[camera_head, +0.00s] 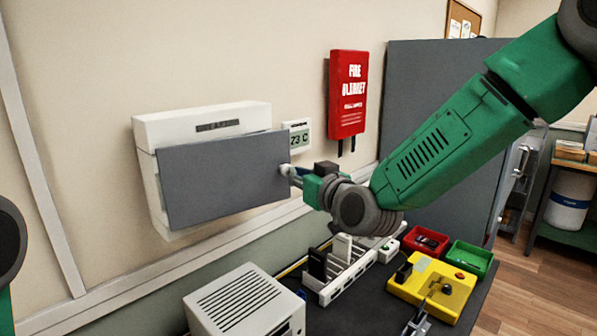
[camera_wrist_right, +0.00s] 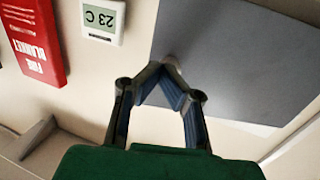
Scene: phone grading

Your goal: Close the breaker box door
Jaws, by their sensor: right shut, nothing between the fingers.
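The breaker box (camera_head: 200,122) is a white case on the wall at the left of the head view. Its grey door (camera_head: 222,180) stands partly open, its right edge out past the case; the door also fills the upper right of the right wrist view (camera_wrist_right: 240,55). My right gripper (camera_head: 287,171) is shut and empty, its fingertips at the door's right edge; in the wrist view the closed tips (camera_wrist_right: 170,64) overlap that edge. I cannot tell whether they touch it. My left gripper is out of view; only part of my left arm shows at the left edge.
A thermostat (camera_head: 299,137) and a red fire blanket case (camera_head: 347,95) are on the wall right of the box. Below on the dark table are a vented white box (camera_head: 245,303), a white rack (camera_head: 345,275), a yellow device (camera_head: 432,285), and red (camera_head: 426,241) and green (camera_head: 469,259) bins.

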